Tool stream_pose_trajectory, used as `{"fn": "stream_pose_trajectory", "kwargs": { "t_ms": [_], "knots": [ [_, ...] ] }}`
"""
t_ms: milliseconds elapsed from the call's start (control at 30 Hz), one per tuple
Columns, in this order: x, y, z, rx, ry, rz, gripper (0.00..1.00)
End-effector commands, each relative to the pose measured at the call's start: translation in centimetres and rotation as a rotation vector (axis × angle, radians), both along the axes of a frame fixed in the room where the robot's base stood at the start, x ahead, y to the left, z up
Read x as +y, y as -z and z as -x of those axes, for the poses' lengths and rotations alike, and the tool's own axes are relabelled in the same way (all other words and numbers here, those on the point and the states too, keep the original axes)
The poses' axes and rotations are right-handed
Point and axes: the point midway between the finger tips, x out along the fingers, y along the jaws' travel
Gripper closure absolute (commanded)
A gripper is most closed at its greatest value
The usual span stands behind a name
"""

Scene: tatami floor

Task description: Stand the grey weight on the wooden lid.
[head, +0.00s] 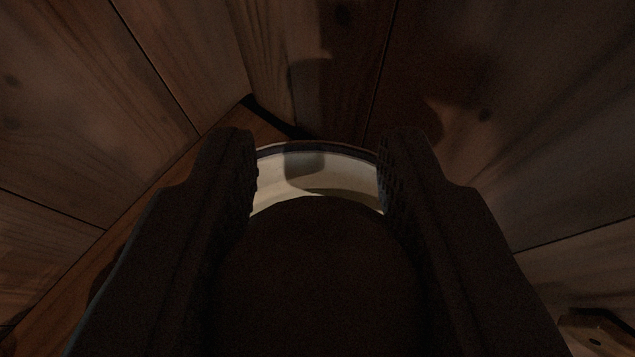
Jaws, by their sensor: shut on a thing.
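My gripper (318,160) reaches forward from the bottom of the view, with one dark ridged finger on each side. It is shut on a dark, round-topped thing (320,275), apparently the grey weight, though shadow hides its colour. Just beyond it, between the fingertips, is the curved pale wall of a round vessel (318,168) with a dark rim. A thin lighter sliver shows at the wall's foot, above the held thing's edge; I cannot tell if it is the wooden lid. The held thing hides most of the vessel's inside, so I cannot tell whether it touches anything below.
Dark wooden boards (90,100) lie on the left and more (480,80) on the right, close around the vessel. They meet at a corner behind it. A small wooden piece with a hole (597,335) shows at the bottom right. The light is dim.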

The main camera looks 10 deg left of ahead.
Motion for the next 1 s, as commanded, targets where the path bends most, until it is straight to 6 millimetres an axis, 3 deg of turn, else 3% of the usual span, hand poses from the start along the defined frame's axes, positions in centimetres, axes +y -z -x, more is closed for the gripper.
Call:
{"fn": "stream_pose_trajectory", "kwargs": {
  "t_ms": [300,833,867,900,933,1000],
  "knots": [
    [0.1,2.9,0.0,-0.002,0.0,-0.002,1.0],
    [0.2,3.6,0.0,-0.005,-0.002,-0.001,1.0],
    [0.2,3.6,0.0,-0.004,-0.002,-0.001,0.63],
    [0.2,3.6,0.0,-0.004,-0.002,0.0,0.52],
    [0.2,3.6,0.0,-0.003,-0.002,0.0,0.47],
    [0.2,3.7,0.0,-0.002,-0.002,0.0,0.47]
  ]
}}
